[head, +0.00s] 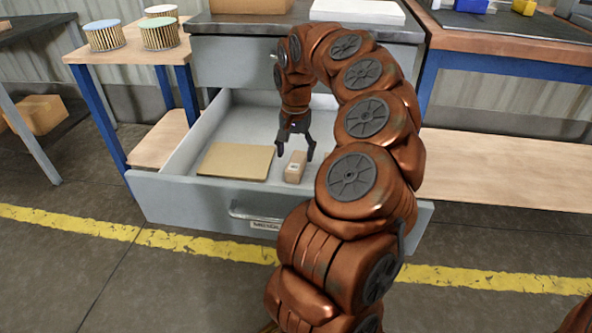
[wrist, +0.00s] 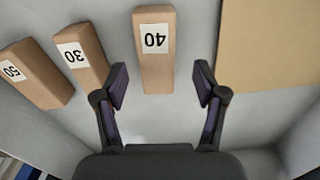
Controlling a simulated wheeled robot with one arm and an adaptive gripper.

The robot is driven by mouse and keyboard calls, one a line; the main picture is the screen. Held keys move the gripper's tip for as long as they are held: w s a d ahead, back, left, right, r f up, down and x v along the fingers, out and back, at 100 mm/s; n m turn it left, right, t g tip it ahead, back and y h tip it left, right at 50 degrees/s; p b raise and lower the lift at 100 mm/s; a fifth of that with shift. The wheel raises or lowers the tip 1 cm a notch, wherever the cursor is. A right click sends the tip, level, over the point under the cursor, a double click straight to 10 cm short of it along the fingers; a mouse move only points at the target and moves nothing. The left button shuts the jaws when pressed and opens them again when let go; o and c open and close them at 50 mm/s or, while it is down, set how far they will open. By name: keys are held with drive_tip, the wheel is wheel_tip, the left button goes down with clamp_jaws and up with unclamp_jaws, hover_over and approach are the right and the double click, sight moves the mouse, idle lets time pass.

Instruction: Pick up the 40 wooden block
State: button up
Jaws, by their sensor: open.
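The 40 wooden block (wrist: 154,68) lies in the open drawer, its white "40" label upside down in the wrist view. My gripper (wrist: 160,82) is open, with its two fingertips on either side of the block's near end and a gap on each side. In the head view my gripper (head: 294,155) points down into the drawer. A wooden block (head: 296,167) shows there just below the fingers, its label too small to read. The 30 block (wrist: 82,54) and the 50 block (wrist: 34,74) lie left of the 40 block in the wrist view.
A flat brown board (head: 236,161) lies in the drawer and shows at the right in the wrist view (wrist: 268,45). The grey drawer (head: 180,195) is pulled out, its walls around the gripper. Several round filter cartridges (head: 104,36) stand on a side table at left.

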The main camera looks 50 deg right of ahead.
sight(296, 161)
drive_tip(key=f, duration=0.1)
drive_tip(key=f+b, duration=0.1)
drive_tip(key=f, duration=0.2)
drive_tip(key=shift+s, duration=0.3)
drive_tip(key=c, duration=1.3)
